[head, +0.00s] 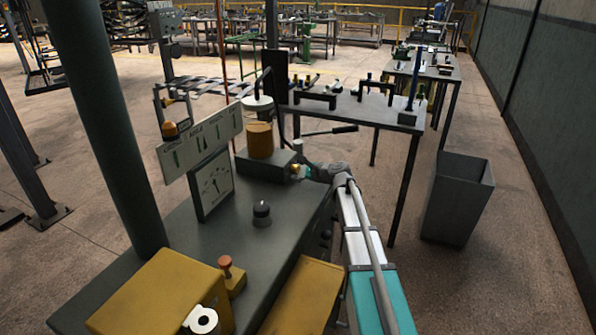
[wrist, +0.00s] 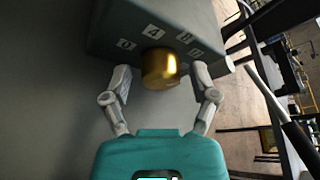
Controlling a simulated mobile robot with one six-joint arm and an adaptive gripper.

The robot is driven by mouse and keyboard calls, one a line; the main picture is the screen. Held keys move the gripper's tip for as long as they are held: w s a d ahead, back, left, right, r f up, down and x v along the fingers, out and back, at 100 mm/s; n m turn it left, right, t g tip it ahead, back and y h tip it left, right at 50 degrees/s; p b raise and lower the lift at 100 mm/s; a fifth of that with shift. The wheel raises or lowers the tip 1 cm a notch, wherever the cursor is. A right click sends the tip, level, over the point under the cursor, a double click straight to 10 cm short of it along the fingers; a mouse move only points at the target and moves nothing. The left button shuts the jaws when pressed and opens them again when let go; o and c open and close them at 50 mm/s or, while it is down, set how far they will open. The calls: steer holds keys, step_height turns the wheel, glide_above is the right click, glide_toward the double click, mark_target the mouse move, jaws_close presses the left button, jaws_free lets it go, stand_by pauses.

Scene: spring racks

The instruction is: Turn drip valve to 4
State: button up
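The drip valve is a gold round knob (wrist: 160,68) on the side of a dark grey box (wrist: 105,30). White number plates sit in an arc over it: a 0 at the left, what looks like a 4 at the top, and others too small to read surely. No pointer mark on the knob is clear. My gripper (wrist: 161,82) is open, with one finger on each side of the knob and gaps visible. In the head view, my gripper (head: 308,172) reaches the right side of the grey box (head: 262,167), and the brass knob (head: 295,169) shows partly.
An amber-filled jar (head: 261,141) stands on the box. The bench top (head: 225,245) also holds a dial panel (head: 212,184), a black knob (head: 262,213) and yellow housings (head: 160,290). A second table (head: 355,105) stands behind, and a grey bin (head: 457,197) to the right.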

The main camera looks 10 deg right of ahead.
steer(key=c, duration=0.8)
steer(key=shift+c, duration=0.2)
steer(key=shift+m, duration=0.4)
steer(key=o, duration=1.2)
steer(key=shift+f+n, duration=0.1)
steer(key=shift+n, duration=0.2)
